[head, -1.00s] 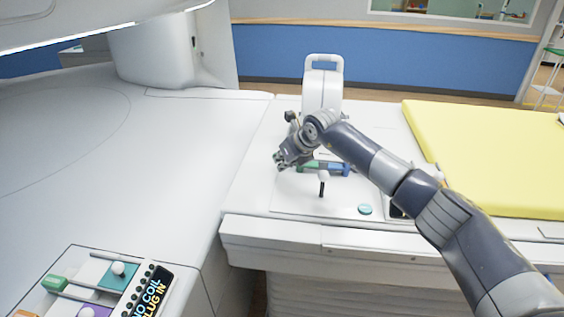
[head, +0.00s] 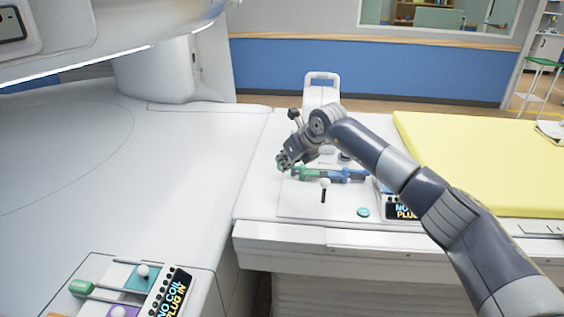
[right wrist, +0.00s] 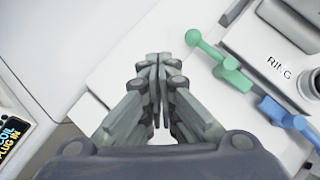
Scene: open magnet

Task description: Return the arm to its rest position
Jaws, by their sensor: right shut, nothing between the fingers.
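My right arm comes in from the lower right of the head view and reaches over the white table panel. My right gripper (head: 284,163) is shut and empty, above the panel's left part. In the right wrist view its fingers (right wrist: 158,62) are pressed together with nothing between them. My left gripper is not in view.
Beneath and beside the gripper are a green handle (right wrist: 232,72) and a blue handle (right wrist: 285,118). A lever with a white knob (head: 324,183) and a teal button (head: 363,212) are nearby. A yellow pad (head: 480,165) lies right; a broad white surface (head: 190,170) lies left.

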